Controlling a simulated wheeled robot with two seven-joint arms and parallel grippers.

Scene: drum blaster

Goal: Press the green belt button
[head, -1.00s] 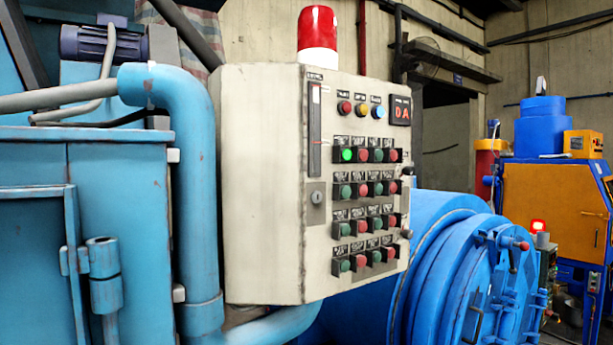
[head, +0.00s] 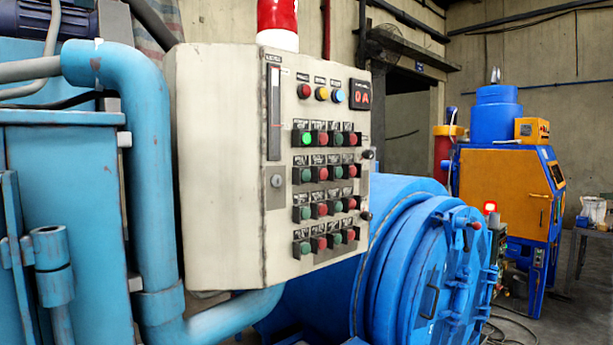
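The beige control panel (head: 218,160) stands in the middle left of the head view, its button face turned to the right. Its face carries rows of green and red push buttons. One green button (head: 308,138) at the left of the top row is brightly lit. Other green buttons, such as one at the left of the bottom row (head: 304,248), are dark. The small labels above the buttons are too small to read, so I cannot tell which is the belt button. Neither of my grippers is in view.
Light blue pipes (head: 150,190) run close along the panel's left side. A blue drum (head: 425,270) with a round door stands right of and behind the panel. An orange and blue machine (head: 505,200) stands farther back. A red and white beacon (head: 277,20) tops the panel.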

